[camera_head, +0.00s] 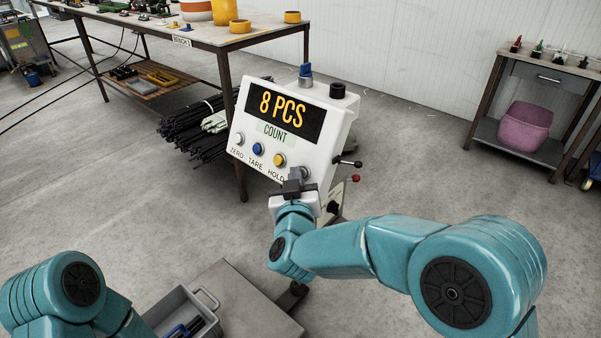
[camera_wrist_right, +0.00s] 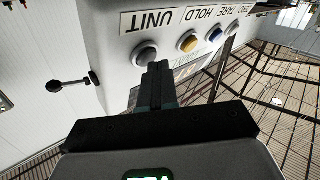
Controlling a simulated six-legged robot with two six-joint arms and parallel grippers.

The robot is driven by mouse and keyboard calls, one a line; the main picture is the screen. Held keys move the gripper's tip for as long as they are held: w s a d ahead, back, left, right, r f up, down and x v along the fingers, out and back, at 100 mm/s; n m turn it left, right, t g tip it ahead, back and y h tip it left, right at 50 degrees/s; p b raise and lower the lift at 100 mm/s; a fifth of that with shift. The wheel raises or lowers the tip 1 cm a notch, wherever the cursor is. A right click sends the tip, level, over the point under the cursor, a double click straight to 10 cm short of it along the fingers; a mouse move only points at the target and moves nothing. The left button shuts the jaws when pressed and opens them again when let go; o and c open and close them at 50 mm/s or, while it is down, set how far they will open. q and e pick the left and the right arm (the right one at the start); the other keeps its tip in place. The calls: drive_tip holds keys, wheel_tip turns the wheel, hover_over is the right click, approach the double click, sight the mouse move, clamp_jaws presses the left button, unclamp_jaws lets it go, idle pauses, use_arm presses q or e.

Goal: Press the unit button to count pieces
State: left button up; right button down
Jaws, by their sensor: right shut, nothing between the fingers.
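A white unit box (camera_head: 334,122) stands tilted on a post; its display (camera_head: 283,115) reads "8 PCS" in orange, with a green "COUNT" label below. Its front has buttons marked ZERO, TARE and HOLD. In the right wrist view, the grey UNIT button (camera_wrist_right: 147,53) sits by the upside-down "UNIT" label. My right gripper (camera_head: 297,178) is shut and empty at the box's lower right corner, hiding most of that button in the head view. In the wrist view the fingertips (camera_wrist_right: 158,68) are close to the button; I cannot tell whether they touch. My left gripper is out of view.
A grey crate (camera_head: 207,325) holding dark pieces stands on a grey platform (camera_head: 238,290) below. Two small levers (camera_head: 347,162) stick out right of the box.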

drive_tip(key=shift+s+a+r, duration=0.3)
drive_tip(key=shift+s+a, duration=0.15)
drive_tip(key=shift+s, duration=0.05)
drive_tip(key=s+a+r+p, duration=0.2)
drive_tip(key=s+a, duration=0.1)
drive_tip(key=shift+s+a+r, duration=0.1)
idle(0.4)
idle(0.6)
